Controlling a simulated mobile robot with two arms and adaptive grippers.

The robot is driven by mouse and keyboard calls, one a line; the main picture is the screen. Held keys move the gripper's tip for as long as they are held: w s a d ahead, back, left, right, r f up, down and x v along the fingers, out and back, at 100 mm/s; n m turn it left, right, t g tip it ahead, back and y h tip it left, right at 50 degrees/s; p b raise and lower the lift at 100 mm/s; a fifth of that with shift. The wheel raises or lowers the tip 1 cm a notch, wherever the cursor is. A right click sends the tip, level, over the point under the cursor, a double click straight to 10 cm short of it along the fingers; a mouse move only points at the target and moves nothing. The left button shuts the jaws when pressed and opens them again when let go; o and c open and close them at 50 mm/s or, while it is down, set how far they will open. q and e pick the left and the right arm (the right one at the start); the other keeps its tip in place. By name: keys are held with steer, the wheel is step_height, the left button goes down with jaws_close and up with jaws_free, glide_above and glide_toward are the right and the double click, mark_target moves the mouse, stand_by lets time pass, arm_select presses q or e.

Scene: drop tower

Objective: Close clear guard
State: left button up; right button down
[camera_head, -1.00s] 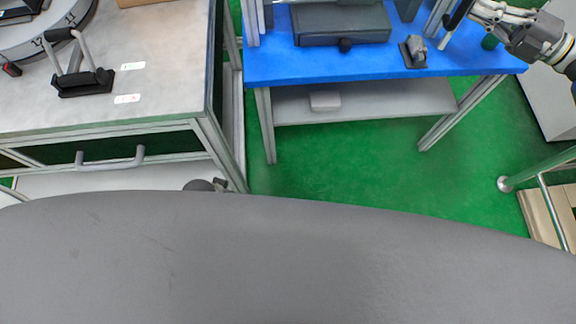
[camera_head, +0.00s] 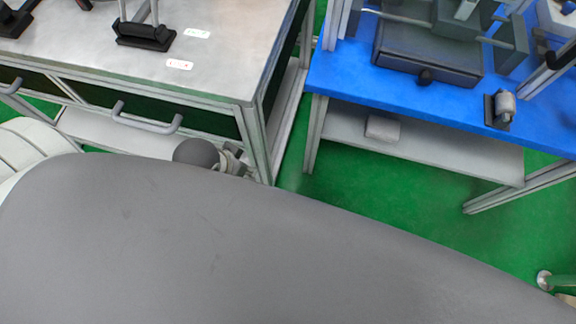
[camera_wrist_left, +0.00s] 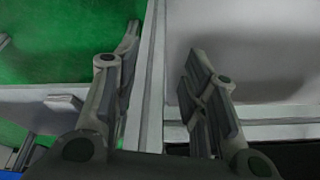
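I cannot make out a clear guard panel in either view. Dark grey machine parts (camera_head: 428,58) with a black knob stand on the blue table (camera_head: 440,105) at the upper right of the head view. My left gripper (camera_head: 236,160) is small in the head view, beside the front right corner of the grey-topped bench. In the left wrist view its two fingers (camera_wrist_left: 160,85) stand apart with nothing between them, in front of a pale frame post. At the head view's upper right edge, a pale part that may be my right gripper is cut off; its fingers cannot be read.
The grey-topped bench (camera_head: 225,65) has a drawer handle (camera_head: 147,120) on its front and a black-based stand (camera_head: 146,36) on top. A pale lower shelf (camera_head: 440,155) under the blue table holds a small block (camera_head: 383,127). Green floor (camera_head: 400,205) is open between.

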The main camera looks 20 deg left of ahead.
arm_select(q)
steer(key=shift+s+r, duration=0.1)
steer(key=shift+r, duration=0.3)
arm_select(e)
steer(key=shift+w, duration=0.15)
stand_by(0.4)
